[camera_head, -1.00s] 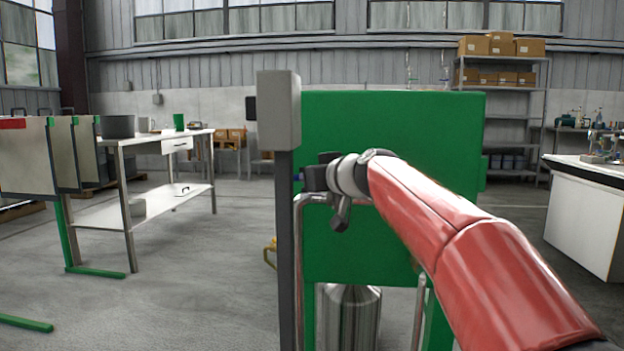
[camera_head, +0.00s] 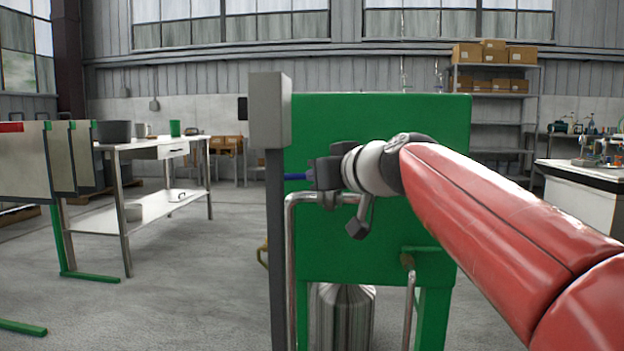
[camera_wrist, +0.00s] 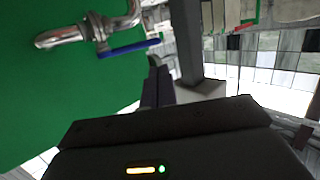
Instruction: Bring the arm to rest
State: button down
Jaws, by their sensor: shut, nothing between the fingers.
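My arm reaches in from the lower right in the head view, with red links and a grey-white wrist. My gripper (camera_head: 318,173) is at its far end, in front of the green panel (camera_head: 380,125). The gripper is shut and holds nothing. In the wrist view the dark fingers (camera_wrist: 158,82) are together, with the green panel to their left. A blue lever handle (camera_head: 297,176) shows just left of the gripper. In the wrist view the blue handle (camera_wrist: 128,48) lies on the metal pipe, apart from the fingers.
A grey post (camera_head: 270,115) with a box on top stands just left of the gripper. A bent metal pipe (camera_head: 290,240) runs below it. A steel vessel (camera_head: 341,315) is under the panel. A white-topped table (camera_head: 150,147) stands left. Floor between is clear.

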jog(key=s+d+f+m+g+h, duration=0.25)
jog(key=s+d+f, duration=0.35)
jog(key=s+f, duration=0.4)
jog(key=s+d+f+m+g+h, duration=0.2)
jog(key=s+d+f+h, duration=0.2)
jog(key=s+d+f, duration=0.65)
jog(key=s+d+f+m+g+h, duration=0.25)
jog(key=s+f, duration=0.55)
jog(key=f, duration=0.6)
notch_tip(320, 180, up, 13)
jog(key=p, duration=1.3)
jog(key=shift+d+r+h+p, duration=0.2)
jog(key=shift+d+h+p, duration=0.1)
jog(key=shift+w+a, duration=0.1)
